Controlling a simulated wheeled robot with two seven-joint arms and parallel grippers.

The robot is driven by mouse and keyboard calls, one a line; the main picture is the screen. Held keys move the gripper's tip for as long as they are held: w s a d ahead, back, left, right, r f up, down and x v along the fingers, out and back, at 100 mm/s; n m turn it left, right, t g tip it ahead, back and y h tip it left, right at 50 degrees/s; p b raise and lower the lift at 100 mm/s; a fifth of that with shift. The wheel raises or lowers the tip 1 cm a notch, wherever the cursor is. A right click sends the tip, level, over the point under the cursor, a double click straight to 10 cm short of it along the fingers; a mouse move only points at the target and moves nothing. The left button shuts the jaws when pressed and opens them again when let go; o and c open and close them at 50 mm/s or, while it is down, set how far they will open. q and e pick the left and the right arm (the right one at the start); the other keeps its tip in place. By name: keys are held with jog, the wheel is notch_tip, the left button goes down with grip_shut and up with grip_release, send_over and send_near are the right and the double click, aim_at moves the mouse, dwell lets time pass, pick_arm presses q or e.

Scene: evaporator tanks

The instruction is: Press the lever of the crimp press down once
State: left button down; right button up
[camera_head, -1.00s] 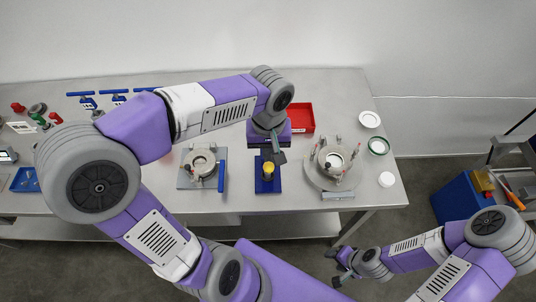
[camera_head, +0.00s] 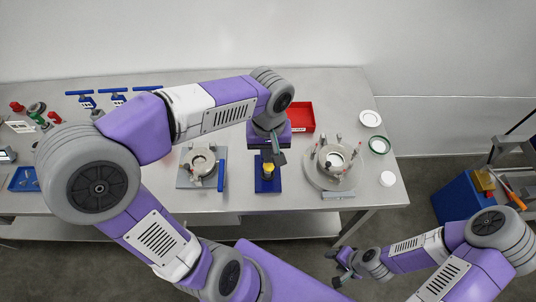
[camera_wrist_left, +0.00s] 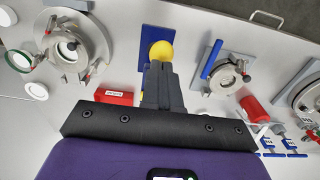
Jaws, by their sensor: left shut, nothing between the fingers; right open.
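The crimp press shows as a blue base (camera_head: 267,187) with a yellow knob on its lever (camera_head: 268,168), near the table's front edge in the head view. In the left wrist view the round yellow knob (camera_wrist_left: 161,51) lies just beyond my fingertips, over the blue base (camera_wrist_left: 148,36). My left gripper (camera_head: 279,159) is shut and empty, fingers pointing down over the knob; I cannot tell whether they touch it. The lever's arm is mostly hidden by the gripper. My right gripper (camera_head: 338,268) is open and empty, off the table's front edge at lower right.
A round clamped flange (camera_head: 333,166) stands right of the press. A smaller fixture with a blue handle (camera_head: 221,174) stands left of it. A red bin (camera_head: 300,117) is behind. White and green rings lie at the table's right end.

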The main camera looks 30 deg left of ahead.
pick_arm(q)
jog(key=shift+f+b, duration=2.8)
jog(key=shift+f, duration=0.65)
jog(key=shift+s+d+r+p, duration=0.1)
jog(key=shift+s+r+p, duration=0.05)
jog(key=shift+r+p, duration=2.4)
jog(key=shift+s+d+r+p, duration=0.1)
jog(key=shift+s+r+p, duration=0.05)
jog(key=shift+r+p, duration=2.3)
jog(key=shift+r+b, duration=0.4)
jog(key=shift+b, duration=0.05)
